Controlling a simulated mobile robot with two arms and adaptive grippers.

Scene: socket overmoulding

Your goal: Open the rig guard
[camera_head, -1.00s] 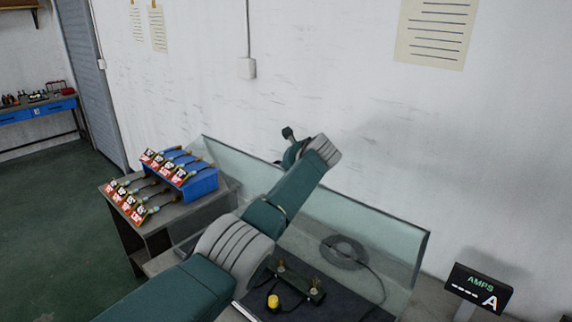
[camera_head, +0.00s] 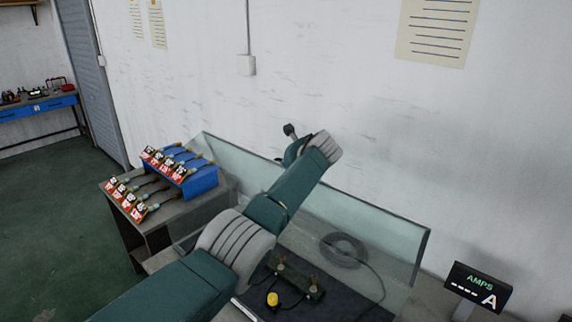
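The rig guard (camera_head: 387,226) is a clear, greenish panel assembly around the dark rig bed (camera_head: 345,306). Its long panel stands raised along the wall side, leaning, with a clear side piece at the right end. My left arm crosses in front of it from the lower left and covers its middle. My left gripper (camera_head: 291,136) is at the far end of that arm, by the guard's upper edge. Only a small dark part of it shows past the wrist, so its fingers and any contact with the guard are hidden. My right gripper is out of view.
Two terminal posts on a block (camera_head: 297,280) and a yellow button (camera_head: 272,299) are on the rig. A coiled cable (camera_head: 344,250) shows through the guard. Leads with red tags sit on a blue rack (camera_head: 200,183) at left. An AMPS display (camera_head: 478,288) stands at right.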

